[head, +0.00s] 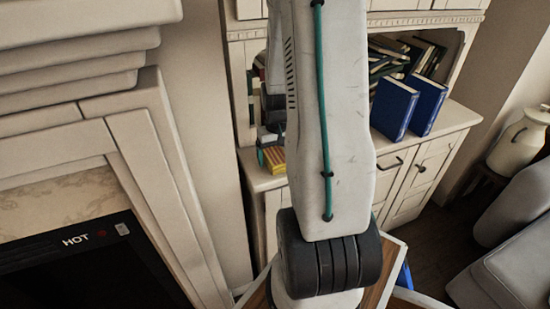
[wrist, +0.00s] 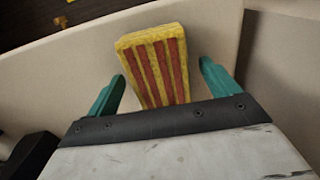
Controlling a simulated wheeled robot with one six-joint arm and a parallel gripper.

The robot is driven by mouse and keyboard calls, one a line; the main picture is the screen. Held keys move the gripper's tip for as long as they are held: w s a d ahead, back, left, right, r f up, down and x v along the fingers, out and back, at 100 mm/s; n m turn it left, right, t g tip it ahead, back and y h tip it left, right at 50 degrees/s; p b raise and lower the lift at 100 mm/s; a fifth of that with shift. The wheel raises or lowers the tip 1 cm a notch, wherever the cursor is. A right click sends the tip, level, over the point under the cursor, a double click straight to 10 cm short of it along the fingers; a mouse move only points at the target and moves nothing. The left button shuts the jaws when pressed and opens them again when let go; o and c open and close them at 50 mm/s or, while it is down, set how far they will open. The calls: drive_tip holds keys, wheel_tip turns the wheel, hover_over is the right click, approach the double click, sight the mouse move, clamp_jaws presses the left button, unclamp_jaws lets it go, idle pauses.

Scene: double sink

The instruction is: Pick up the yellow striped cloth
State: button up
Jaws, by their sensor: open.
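The yellow striped cloth (wrist: 155,62) is a folded yellow block with red stripes. In the wrist view it stands out between the two teal fingers of my gripper (wrist: 163,74). The fingers are apart, with a gap showing on both sides of the cloth. In the head view the cloth (head: 274,160) shows as a small yellow striped patch on the cabinet top (head: 258,180), just left of my arm. My arm hides most of the gripper there. The lower end of the cloth is hidden by the gripper body in the wrist view.
Two blue books (head: 395,106) stand on the cabinet top right of my arm. More books fill the shelf behind them. A fireplace surround (head: 150,150) is close on the left. A grey sofa (head: 510,240) and a cream jug (head: 515,143) are at the right.

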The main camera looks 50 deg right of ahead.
drive_tip(key=shift+f, duration=0.4)
drive_tip(key=c, duration=1.1)
drive_tip(key=shift+r, duration=0.1)
